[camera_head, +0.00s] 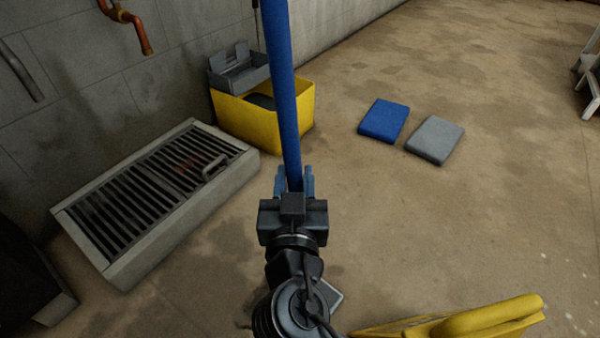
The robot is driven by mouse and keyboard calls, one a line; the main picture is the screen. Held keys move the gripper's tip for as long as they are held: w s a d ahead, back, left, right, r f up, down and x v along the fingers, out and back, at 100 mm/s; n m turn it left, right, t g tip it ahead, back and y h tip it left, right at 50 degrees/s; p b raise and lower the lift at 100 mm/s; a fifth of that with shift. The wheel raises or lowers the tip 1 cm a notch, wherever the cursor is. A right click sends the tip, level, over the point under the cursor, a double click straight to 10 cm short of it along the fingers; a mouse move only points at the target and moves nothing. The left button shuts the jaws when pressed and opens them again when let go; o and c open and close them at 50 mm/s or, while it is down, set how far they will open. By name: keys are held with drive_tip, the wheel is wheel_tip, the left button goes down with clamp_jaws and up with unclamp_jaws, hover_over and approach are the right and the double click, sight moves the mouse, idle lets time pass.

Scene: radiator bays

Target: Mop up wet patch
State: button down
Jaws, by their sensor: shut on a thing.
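My gripper (294,183) is at the lower middle of the head view, shut on a blue pole (281,80), which looks like a mop handle. The pole runs up from the jaws past the top edge of the picture. Its lower end and any mop head are hidden behind my gripper and arm. A yellow mop bucket (295,115) with a grey wringer (240,72) stands on the floor behind the pole, by the wall. The floor has several darker, damp-looking stains; I cannot tell which one is the wet patch.
A grated floor drain (190,222) with a raised rim lies at the left. A blue pad (384,121) and a grey pad (435,137) lie right of the bucket. A yellow object (480,318) is at the bottom right. The floor at the right is mostly clear.

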drive_tip(key=shift+s+a, duration=2.7)
drive_tip(key=shift+s, duration=1.85)
drive_tip(key=shift+s+a, duration=2.65)
drive_tip(key=shift+s, duration=1.85)
drive_tip(key=shift+w+d+r, duration=0.1)
drive_tip(key=shift+w+d, duration=0.2)
drive_tip(key=shift+w, duration=0.4)
drive_tip(key=shift+w+d+r, duration=0.1)
drive_tip(key=shift+w+d, duration=0.15)
drive_tip(key=shift+w, duration=0.4)
drive_tip(key=shift+w+d+r, duration=0.1)
drive_tip(key=shift+w+d, duration=0.2)
drive_tip(key=shift+w, duration=0.55)
drive_tip(key=w+d, duration=0.3)
drive_tip(key=w, duration=0.4)
drive_tip(key=w+d, duration=0.4)
drive_tip(key=w, duration=0.4)
drive_tip(key=shift+w+d+f, duration=0.25)
drive_tip(key=shift+w+f, duration=0.05)
